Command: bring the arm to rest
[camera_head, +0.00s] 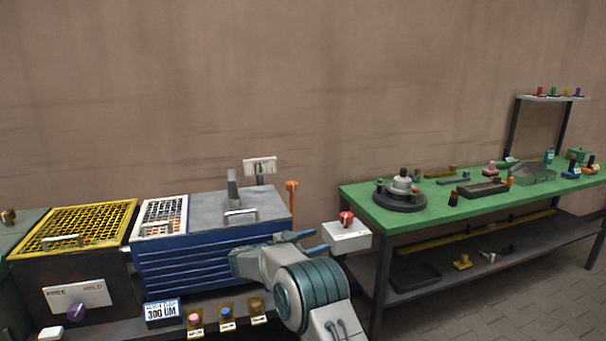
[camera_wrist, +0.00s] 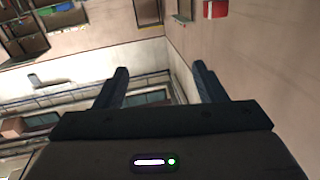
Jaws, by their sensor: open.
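My gripper (camera_wrist: 160,80) is open in the wrist view, its two dark fingers apart with nothing between them. In the head view my gripper (camera_head: 318,241) shows at the end of my grey and teal arm, at the lower middle. It is in front of the blue cabinet and left of the green bench. I cannot tell from the picture how far it is from the cabinet front.
A blue cabinet (camera_head: 190,262) with a grey lid stands behind my arm. A yellow-mesh box (camera_head: 78,225) is at left. A white block with a red knob (camera_head: 346,235) is right of my gripper. The green bench (camera_head: 440,211) carries several parts; the floor at lower right is clear.

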